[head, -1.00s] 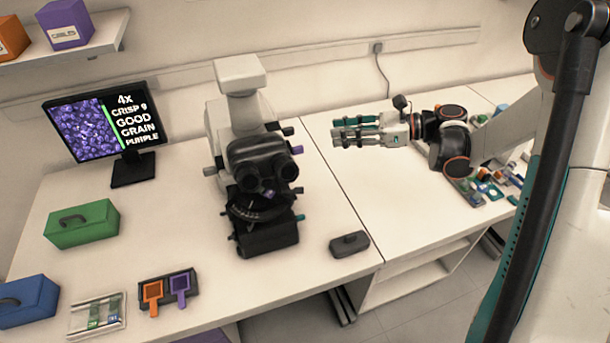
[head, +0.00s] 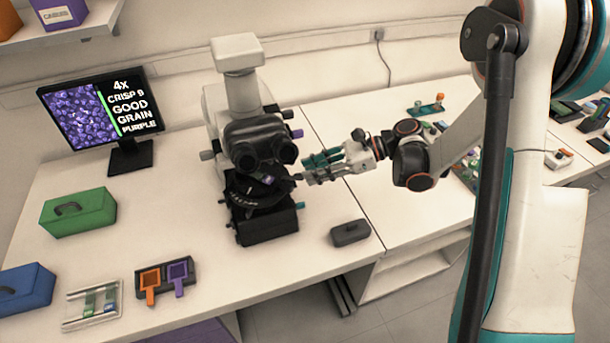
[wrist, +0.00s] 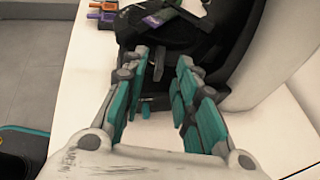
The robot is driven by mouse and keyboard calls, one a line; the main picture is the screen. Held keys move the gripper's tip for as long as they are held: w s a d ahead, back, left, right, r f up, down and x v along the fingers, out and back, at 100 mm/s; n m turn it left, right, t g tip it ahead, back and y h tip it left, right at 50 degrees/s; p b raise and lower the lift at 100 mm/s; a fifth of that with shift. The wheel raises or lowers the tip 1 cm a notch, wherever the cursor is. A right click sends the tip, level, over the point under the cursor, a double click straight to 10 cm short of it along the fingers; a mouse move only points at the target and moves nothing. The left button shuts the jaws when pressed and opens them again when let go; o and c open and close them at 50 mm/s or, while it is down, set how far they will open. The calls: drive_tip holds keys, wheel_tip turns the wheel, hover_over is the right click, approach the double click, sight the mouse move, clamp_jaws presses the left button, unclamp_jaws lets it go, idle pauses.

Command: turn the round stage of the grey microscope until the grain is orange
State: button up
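The microscope (head: 238,95) stands on the bench, light grey above with black eyepieces. My gripper (head: 304,172) is at the right side of the stage, pointing left. In the wrist view its teal fingers stand apart, with a small dark lever (wrist: 158,66) at the stage rim between their tips. I cannot tell whether a finger touches it.
A small dark box (head: 350,232) lies right of the microscope base. A green box (head: 78,212), a blue box (head: 25,290), a slide tray (head: 92,305) and a holder with orange and purple frames (head: 166,278) lie left. Bench between them is clear.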

drive_tip(key=shift+x, duration=1.45)
clamp_jaws()
